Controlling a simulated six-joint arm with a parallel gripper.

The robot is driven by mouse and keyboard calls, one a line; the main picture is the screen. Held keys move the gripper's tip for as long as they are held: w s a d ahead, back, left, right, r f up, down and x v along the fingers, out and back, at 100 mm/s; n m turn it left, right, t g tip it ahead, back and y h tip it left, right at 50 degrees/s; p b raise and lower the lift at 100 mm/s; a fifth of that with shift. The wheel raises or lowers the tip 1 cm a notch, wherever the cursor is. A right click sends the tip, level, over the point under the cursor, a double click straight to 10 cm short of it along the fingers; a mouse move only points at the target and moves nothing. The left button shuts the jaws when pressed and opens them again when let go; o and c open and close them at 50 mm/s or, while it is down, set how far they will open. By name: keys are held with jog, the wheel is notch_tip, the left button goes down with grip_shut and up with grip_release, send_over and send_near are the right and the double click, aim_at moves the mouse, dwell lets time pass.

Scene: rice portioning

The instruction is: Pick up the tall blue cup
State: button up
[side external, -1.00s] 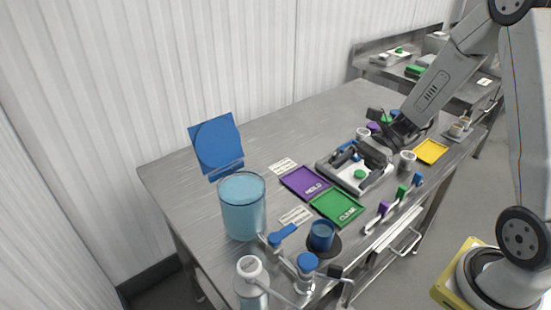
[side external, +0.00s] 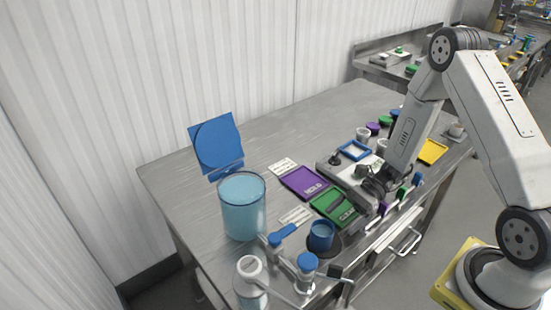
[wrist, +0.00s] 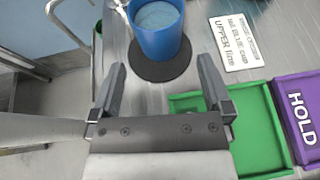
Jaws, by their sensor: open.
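The tall blue cup (side external: 321,236) stands upright on a dark round pad (side external: 336,247) near the front edge of the table. In the wrist view the cup (wrist: 157,30) is at the top centre, cut off by the frame, with a paler blue surface inside it. My gripper (wrist: 162,75) is open and empty. Its fingers point towards the cup, and the cup is ahead of the fingertips, not between them. In the side view my gripper (side external: 349,205) is low over the green CLEAR tray, to the right of the cup, and partly hides that tray.
The green tray (wrist: 240,140) and purple HOLD tray (wrist: 292,88) lie beside the pad.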

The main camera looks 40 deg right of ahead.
aim_at(312, 246)
jog(key=shift+x, duration=3.9)
jog(key=c, duration=1.2)
jog(key=shift+r, duration=0.1)
jog(key=shift+r, duration=4.9)
